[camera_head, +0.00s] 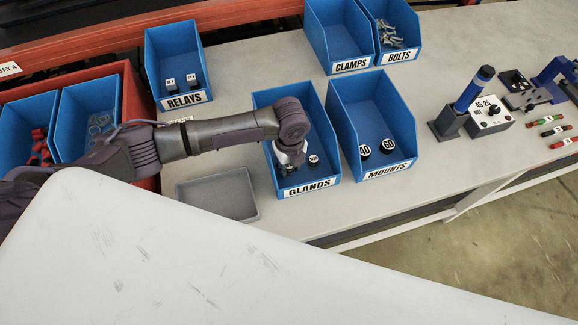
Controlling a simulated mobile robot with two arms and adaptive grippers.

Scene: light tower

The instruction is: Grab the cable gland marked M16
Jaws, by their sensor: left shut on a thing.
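The blue bin labelled GLANDS (311,187) stands on the bench near the middle of the view. My left arm reaches over its left side, and my left gripper (288,168) is down inside the bin, shut on a cable gland that the fingers mostly hide. I cannot read a marking on it. Another dark cable gland (313,160) with a pale top stands in the bin to the right of the gripper, apart from it; its marking is too small to read. My right gripper is not in view.
The MOUNTS bin (390,172) stands close on the right, with two dark round mounts inside. An empty grey tray (218,195) lies left of the GLANDS bin. The RELAYS bin (184,101) is behind left, CLAMPS and BOLTS behind right. A large pale surface covers the lower left foreground.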

